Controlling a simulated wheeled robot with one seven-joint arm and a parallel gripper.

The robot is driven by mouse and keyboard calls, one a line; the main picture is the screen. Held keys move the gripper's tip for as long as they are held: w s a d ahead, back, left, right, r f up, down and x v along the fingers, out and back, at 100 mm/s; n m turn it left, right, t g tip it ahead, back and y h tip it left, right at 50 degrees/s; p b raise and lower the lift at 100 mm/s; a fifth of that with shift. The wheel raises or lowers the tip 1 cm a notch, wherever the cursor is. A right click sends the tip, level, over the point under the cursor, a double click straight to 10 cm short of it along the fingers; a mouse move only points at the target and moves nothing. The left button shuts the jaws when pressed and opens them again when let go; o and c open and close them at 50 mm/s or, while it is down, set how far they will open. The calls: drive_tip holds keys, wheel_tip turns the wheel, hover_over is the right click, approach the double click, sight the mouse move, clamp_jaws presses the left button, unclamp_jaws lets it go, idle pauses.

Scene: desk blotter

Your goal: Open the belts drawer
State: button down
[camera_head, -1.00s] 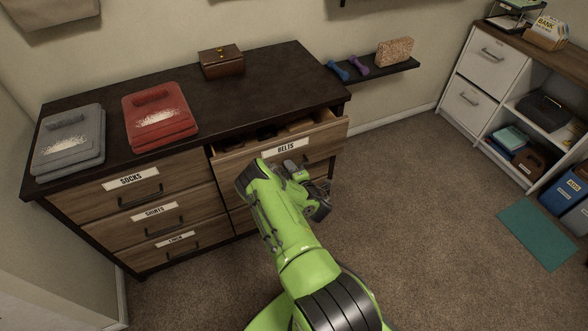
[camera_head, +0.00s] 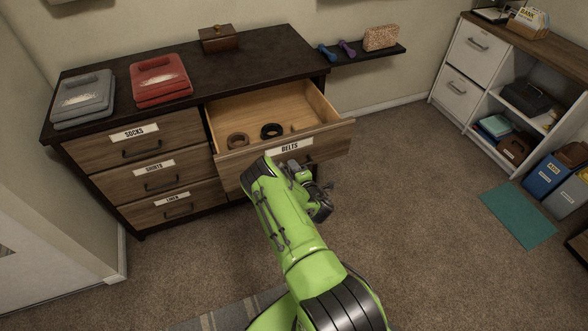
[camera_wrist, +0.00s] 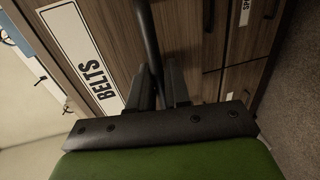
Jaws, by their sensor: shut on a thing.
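The belts drawer (camera_head: 235,158) is the top right drawer of the dark-topped dresser and stands well out from it. Its white BELTS label (camera_head: 289,147) faces me and also shows in the wrist view (camera_wrist: 84,55). Inside lie a brown rolled belt (camera_head: 238,141) and a black rolled belt (camera_head: 271,131). In the wrist view my gripper (camera_wrist: 165,85) is shut on the dark bar handle (camera_wrist: 148,35) beside the label.
Closed socks, shirts and linen drawers (camera_head: 160,165) fill the dresser's left side. Folded grey (camera_head: 82,98) and red (camera_head: 160,80) clothes and a brown box (camera_head: 219,38) lie on top. A wall shelf (camera_head: 370,55) is at the right.

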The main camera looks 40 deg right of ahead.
drive_tip(key=shift+s, duration=0.15)
drive_tip(key=c, duration=1.3)
unclamp_jaws()
drive_tip(key=p+v, duration=1.4)
drive_tip(key=v, duration=0.1)
drive_tip(key=shift+s+a+r, duration=0.15)
drive_tip(key=shift+s+r, duration=0.05)
drive_tip(key=shift+s, duration=0.15)
drive_tip(key=shift+f, duration=0.1)
